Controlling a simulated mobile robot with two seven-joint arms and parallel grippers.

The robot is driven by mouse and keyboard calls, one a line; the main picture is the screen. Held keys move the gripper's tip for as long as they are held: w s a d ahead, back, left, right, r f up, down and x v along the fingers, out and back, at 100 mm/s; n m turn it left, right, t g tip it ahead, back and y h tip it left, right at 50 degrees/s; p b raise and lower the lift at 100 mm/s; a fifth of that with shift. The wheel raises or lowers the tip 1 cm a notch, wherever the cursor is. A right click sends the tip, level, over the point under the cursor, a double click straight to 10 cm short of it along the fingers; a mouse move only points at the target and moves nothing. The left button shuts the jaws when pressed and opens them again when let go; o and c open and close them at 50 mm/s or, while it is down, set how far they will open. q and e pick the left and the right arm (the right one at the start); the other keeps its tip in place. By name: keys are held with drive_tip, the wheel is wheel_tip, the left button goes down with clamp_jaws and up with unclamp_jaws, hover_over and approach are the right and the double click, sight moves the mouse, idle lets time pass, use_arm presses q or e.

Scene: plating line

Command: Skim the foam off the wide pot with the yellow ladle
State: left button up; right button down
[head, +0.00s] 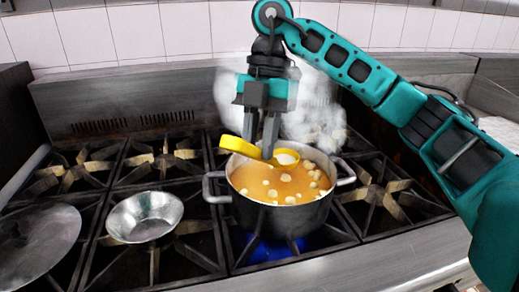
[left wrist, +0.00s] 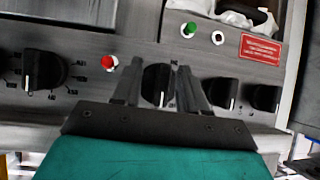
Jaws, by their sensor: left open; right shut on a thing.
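The wide pot (head: 290,219) is steel with two side handles and stands on a burner with a blue flame under it. My right gripper (head: 261,152) is shut on the yellow ladle (head: 238,146), above the pot's back left. The ladle's bowl is over the broth and holds something whitish; whether it touches the broth I cannot tell. My left gripper (left wrist: 160,88) is open and empty in the left wrist view, in front of the stove's knob panel.
A small metal bowl (head: 145,217) stands on the grates left of the pot. A round grey disc, perhaps a lid (head: 38,240), lies at the far left. Steam (head: 315,110) rises behind the pot. Knobs (left wrist: 44,70) and a red sign (left wrist: 260,49) are on the panel.

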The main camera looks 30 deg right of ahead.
drive_tip(key=shift+r, duration=3.05)
